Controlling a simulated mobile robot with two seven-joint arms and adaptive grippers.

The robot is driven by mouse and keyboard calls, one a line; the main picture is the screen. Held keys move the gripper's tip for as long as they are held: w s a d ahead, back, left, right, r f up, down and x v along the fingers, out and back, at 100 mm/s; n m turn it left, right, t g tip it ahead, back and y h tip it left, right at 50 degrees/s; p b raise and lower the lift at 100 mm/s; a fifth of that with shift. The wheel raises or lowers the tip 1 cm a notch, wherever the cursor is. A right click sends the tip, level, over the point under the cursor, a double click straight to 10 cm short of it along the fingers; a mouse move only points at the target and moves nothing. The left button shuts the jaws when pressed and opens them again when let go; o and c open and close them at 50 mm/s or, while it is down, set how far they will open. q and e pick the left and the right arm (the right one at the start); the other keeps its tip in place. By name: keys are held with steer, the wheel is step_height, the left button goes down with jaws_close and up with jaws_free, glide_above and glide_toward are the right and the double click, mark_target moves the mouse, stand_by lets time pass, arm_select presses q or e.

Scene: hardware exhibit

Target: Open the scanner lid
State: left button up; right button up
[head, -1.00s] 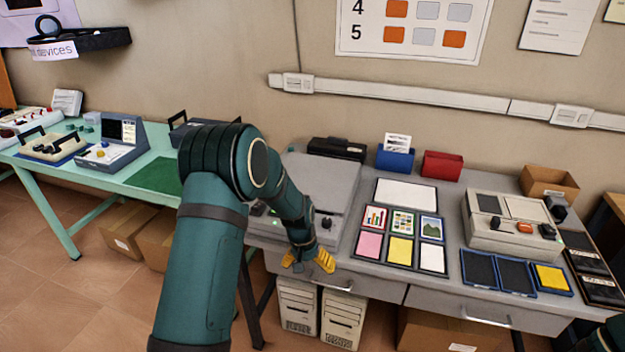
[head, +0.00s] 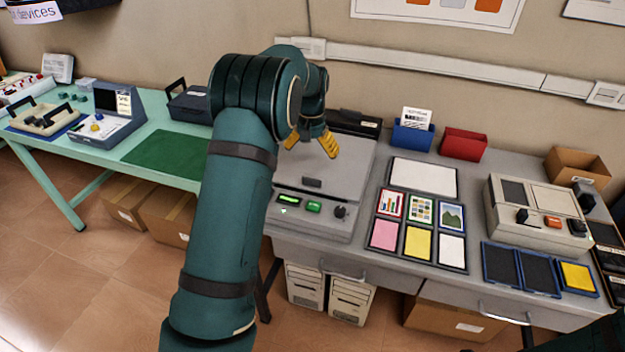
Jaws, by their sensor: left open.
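The scanner is a grey flatbed box (head: 322,228) on the grey table, left of the cards. Its front panel has a lit green display, a green button and a dark knob. Its grey lid (head: 345,175) looks down flat on the body, with a small dark handle (head: 312,182) at its front edge. My left gripper (head: 311,143) is open, its yellow fingers apart and empty, in front of the lid's rear part in the picture. I cannot tell how high above it they are. My left arm hides the scanner's left side. My right gripper is not in view.
A black box (head: 355,123) stands behind the scanner. Blue (head: 412,136) and red (head: 464,144) bins stand at the back. A card tray (head: 417,240) lies right of the scanner, with another grey device (head: 535,225) farther right. A green table (head: 125,175) stands at the left.

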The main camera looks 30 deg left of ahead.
mark_target(312, 180)
arm_select(q)
step_height(312, 180, down, 11)
steer(key=shift+f+b, duration=0.1)
steer(key=shift+b, duration=0.75)
steer(key=c, duration=1.3)
steer(key=shift+c, duration=0.2)
